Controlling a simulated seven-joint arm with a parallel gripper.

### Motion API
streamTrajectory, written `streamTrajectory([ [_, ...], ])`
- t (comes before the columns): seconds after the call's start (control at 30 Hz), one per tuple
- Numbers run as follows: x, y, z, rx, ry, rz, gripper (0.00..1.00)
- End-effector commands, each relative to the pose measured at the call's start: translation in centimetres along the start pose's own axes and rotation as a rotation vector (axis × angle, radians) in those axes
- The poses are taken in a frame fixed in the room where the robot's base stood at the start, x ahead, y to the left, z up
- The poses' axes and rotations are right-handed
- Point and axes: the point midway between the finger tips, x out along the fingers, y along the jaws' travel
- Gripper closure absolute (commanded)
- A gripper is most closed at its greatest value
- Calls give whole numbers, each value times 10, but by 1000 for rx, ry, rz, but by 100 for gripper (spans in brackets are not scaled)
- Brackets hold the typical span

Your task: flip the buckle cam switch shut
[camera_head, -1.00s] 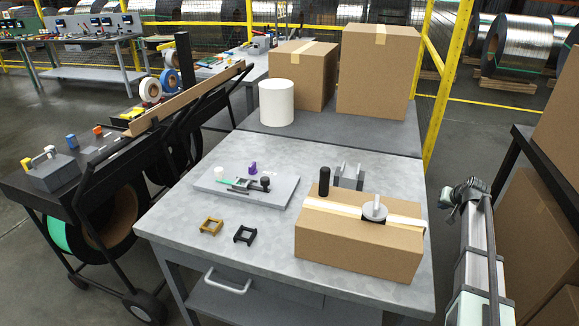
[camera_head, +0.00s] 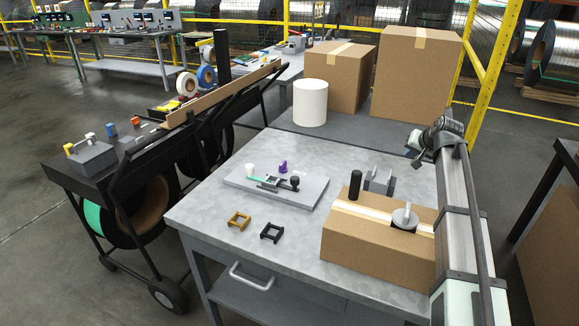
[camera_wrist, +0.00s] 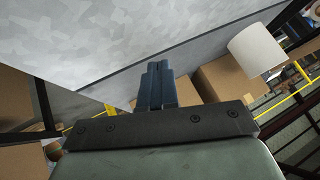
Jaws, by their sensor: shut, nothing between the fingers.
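A flat grey plate (camera_head: 310,198) lies on the metal table, carrying a small dark buckle mechanism (camera_head: 275,183) with a green strip (camera_head: 256,178) and a black round knob (camera_head: 295,182). A purple piece (camera_head: 283,167) and a white cylinder (camera_head: 250,170) stand at its back. Which part is the cam switch, and its position, is too small to tell. My gripper (camera_wrist: 157,66) is shut and empty in the wrist view, with its dark fingers together. In the head view my arm's end is high at the right, well apart from the plate.
A taped cardboard box (camera_head: 375,250) with a round handled tool (camera_head: 404,219) stands right of the plate. A black cylinder (camera_head: 355,184) and grey bracket (camera_head: 379,181) stand behind it. A yellow buckle (camera_head: 239,220) and black buckle (camera_head: 271,232) lie in front of the plate.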

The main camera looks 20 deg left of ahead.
Motion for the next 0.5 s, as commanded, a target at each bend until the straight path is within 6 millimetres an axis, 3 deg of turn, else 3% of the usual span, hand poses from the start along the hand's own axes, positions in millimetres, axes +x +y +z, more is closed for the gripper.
streamTrajectory([
  [0.1, 6, -47, 20, -4, -29, -24, 100],
  [0.5, 12, -178, 86, -4, -121, -78, 100],
])
